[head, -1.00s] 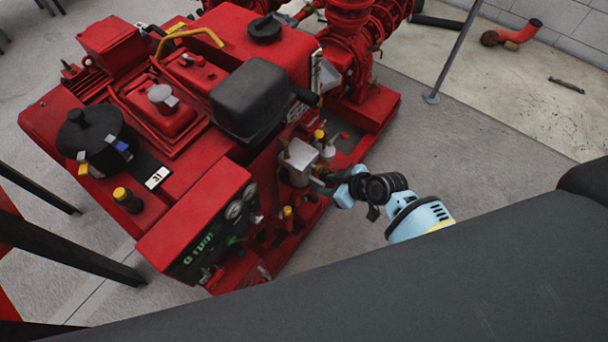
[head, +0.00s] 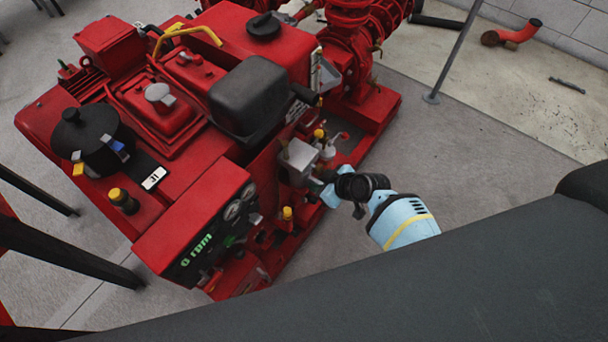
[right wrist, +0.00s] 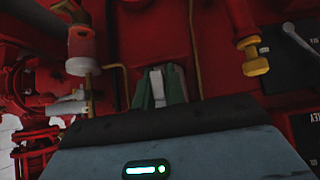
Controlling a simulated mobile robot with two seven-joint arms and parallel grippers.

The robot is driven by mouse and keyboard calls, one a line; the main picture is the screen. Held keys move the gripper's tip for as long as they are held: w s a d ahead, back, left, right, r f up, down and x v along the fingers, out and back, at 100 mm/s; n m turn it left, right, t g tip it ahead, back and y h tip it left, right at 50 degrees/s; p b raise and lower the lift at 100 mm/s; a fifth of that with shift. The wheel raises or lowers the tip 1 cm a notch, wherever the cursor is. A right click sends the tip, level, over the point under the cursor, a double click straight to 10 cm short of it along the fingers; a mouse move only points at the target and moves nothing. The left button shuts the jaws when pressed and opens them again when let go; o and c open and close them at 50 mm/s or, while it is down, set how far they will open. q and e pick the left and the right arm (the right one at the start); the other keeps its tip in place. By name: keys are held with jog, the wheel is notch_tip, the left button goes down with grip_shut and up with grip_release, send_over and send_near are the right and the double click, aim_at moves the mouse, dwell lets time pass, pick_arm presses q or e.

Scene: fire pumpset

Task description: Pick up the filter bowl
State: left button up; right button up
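In the head view, a small whitish part (head: 328,152) beside the grey box on the pump set may be the same bowl. My right gripper (head: 316,181) reaches in from the right, close to the pump set's side and just below the grey box. In the right wrist view its fingers (right wrist: 159,88) point at the red machine, apart from the cup. Their opening is unclear. My left gripper is not in view.
The red pump set (head: 190,232) fills the left and middle, with a gauge panel (head: 205,240) left of my right gripper. A yellow-brass fitting (right wrist: 254,58) hangs at the right of the wrist view. Clear grey floor (head: 470,170) lies to the right.

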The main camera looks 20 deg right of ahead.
grip_shut()
jog(key=shift+r, duration=0.15)
jog(key=shift+r, duration=0.5)
jog(key=shift+s+d+r, duration=0.1)
jog(key=shift+r, duration=0.1)
jog(key=s+d, duration=1.1)
jog(key=s, duration=0.3)
